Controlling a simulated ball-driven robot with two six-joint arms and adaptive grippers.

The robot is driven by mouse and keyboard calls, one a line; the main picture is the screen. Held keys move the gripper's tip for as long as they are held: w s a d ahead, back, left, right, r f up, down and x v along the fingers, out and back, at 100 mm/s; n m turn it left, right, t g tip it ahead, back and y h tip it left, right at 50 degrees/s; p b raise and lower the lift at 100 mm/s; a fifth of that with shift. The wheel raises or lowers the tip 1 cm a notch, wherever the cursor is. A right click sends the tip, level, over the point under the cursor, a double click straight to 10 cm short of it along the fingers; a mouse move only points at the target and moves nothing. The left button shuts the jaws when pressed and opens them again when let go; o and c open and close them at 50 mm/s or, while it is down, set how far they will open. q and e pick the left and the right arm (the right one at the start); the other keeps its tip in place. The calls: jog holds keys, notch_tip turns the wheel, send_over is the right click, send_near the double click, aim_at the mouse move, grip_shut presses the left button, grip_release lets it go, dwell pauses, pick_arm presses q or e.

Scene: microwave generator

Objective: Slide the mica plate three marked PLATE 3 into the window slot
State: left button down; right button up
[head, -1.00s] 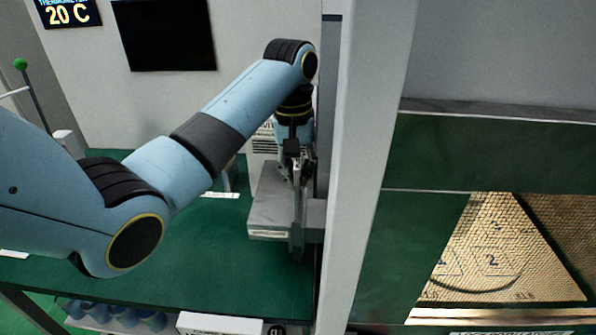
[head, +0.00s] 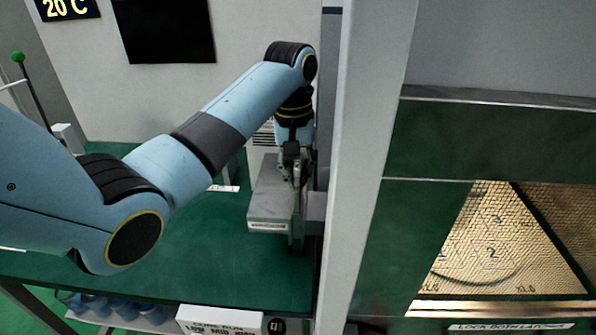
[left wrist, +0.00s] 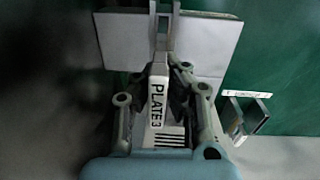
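The mica plate three, with its white label reading PLATE 3 (left wrist: 157,100), shows in the left wrist view between the fingers of my left gripper (left wrist: 163,75). The fingers close in on its narrow holder from both sides. In the head view my left gripper (head: 292,170) points down beside a pale grey box (head: 268,205) on the green bench. A thin upright piece runs below the fingers along the box's right side. The window slot is not clear in either view, so I cannot tell how far the plate is in it. My right gripper is out of view.
A grey post (head: 365,150) stands close to the right of my left gripper. The green bench (head: 200,260) is clear at the front left. A dark screen (head: 165,30) hangs on the wall.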

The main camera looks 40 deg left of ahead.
pick_arm(q)
jog(key=shift+f+b, duration=0.6)
jog(key=shift+f, duration=1.1)
jog(key=c, duration=1.4)
grip_release()
